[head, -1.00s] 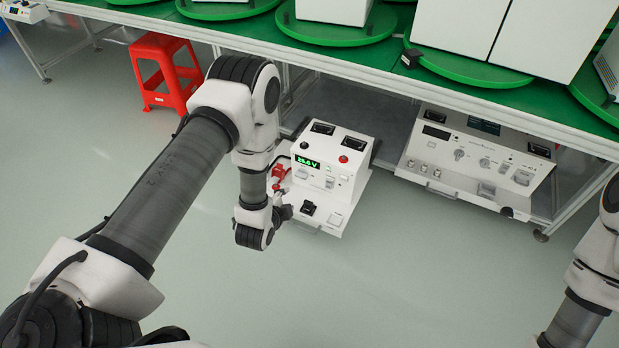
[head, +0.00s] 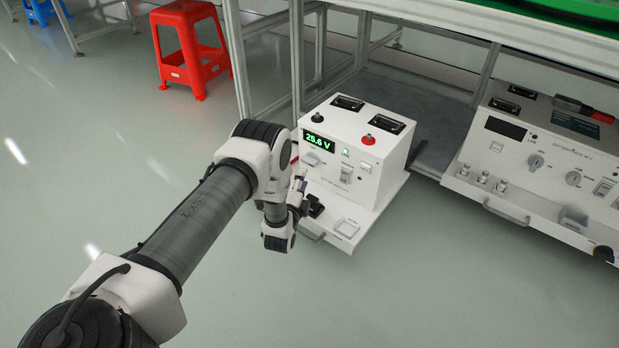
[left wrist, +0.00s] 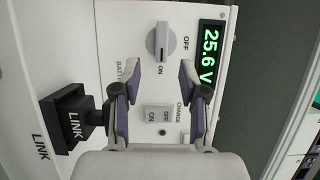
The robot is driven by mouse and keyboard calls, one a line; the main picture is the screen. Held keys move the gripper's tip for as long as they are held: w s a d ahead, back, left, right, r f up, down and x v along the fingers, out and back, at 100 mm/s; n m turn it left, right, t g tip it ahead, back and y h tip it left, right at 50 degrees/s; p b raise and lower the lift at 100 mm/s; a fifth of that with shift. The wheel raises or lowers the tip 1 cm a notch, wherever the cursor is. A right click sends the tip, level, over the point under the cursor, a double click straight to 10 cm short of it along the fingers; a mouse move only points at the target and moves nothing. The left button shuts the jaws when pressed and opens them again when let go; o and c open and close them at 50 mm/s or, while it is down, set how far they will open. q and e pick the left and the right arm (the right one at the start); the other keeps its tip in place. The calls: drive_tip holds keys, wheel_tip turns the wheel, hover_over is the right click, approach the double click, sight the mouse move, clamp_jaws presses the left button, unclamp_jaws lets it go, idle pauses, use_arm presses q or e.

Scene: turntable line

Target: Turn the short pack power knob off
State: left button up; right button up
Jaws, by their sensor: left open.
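The knob's bar lies upright in that view, in line with ON. My left gripper (left wrist: 160,72) is open, its two fingertips apart, just below the knob and either side of the ON label. Nothing is between the fingers. In the head view my left arm hides part of the pack's left side. My right gripper is not in view.
A black LINK plug (left wrist: 70,118) and a CHARGE rocker switch (left wrist: 158,114) sit close to my fingers. A wider white pack (head: 540,160) stands at the right. A red stool (head: 190,50) stands behind at the left. The floor in front is clear.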

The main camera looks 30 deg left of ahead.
sight(308, 164)
use_arm(q)
drive_tip(key=b+x, duration=0.3)
drive_tip(key=x, duration=0.3)
drive_tip(key=shift+f+b, duration=0.1)
drive_tip(key=shift+b, duration=0.2)
drive_tip(key=shift+w+a, duration=0.15)
drive_tip(key=shift+w, duration=0.35)
drive_tip(key=shift+r, duration=0.25)
clamp_jaws()
